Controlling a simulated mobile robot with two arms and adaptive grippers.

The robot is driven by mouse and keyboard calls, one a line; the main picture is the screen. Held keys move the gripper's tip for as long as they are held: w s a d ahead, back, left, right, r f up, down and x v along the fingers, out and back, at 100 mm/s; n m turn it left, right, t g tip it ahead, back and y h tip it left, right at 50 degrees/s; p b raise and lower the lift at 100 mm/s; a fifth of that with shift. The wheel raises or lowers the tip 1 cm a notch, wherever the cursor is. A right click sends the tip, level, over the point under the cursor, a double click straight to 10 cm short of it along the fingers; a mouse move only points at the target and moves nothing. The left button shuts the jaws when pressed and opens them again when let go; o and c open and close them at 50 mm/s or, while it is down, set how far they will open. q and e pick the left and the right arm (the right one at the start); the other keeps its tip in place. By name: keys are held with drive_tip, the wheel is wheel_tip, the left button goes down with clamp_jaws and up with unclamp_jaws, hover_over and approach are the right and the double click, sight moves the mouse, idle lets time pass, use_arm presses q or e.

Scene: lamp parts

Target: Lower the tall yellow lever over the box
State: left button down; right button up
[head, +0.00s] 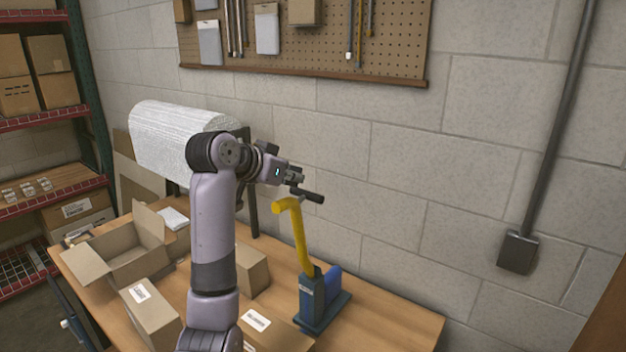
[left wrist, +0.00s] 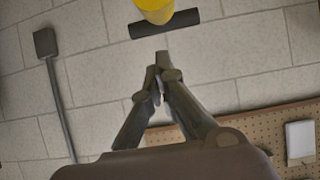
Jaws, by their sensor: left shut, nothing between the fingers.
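The tall yellow lever (head: 299,238) stands nearly upright on a blue press-like base (head: 321,302) on the table, with a black crossbar handle (head: 307,195) at its top. In the left wrist view the lever's yellow top (left wrist: 154,9) and the black handle (left wrist: 165,24) are just beyond the fingertips. My left gripper (head: 298,178) is shut and empty, close above the handle; contact cannot be told. Its closed fingers show in the left wrist view (left wrist: 161,65). A cardboard box (head: 270,333) lies near the base, partly hidden by my arm. My right gripper is out of view.
An open carton (head: 124,262) and closed boxes (head: 150,309) crowd the left of the wooden table (head: 393,325). A roll of bubble wrap (head: 180,135) stands behind my arm. The table is clear right of the base, before the block wall. A pegboard (head: 400,40) hangs above.

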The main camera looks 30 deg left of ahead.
use_arm(q)
drive_tip(key=p+x, duration=0.3)
drive_tip(key=x, duration=0.4)
drive_tip(key=shift+r, duration=0.1)
drive_tip(key=shift+w+d+f, duration=0.1)
drive_tip(key=shift+w+f, duration=0.25)
drive_tip(key=shift+w, duration=0.1)
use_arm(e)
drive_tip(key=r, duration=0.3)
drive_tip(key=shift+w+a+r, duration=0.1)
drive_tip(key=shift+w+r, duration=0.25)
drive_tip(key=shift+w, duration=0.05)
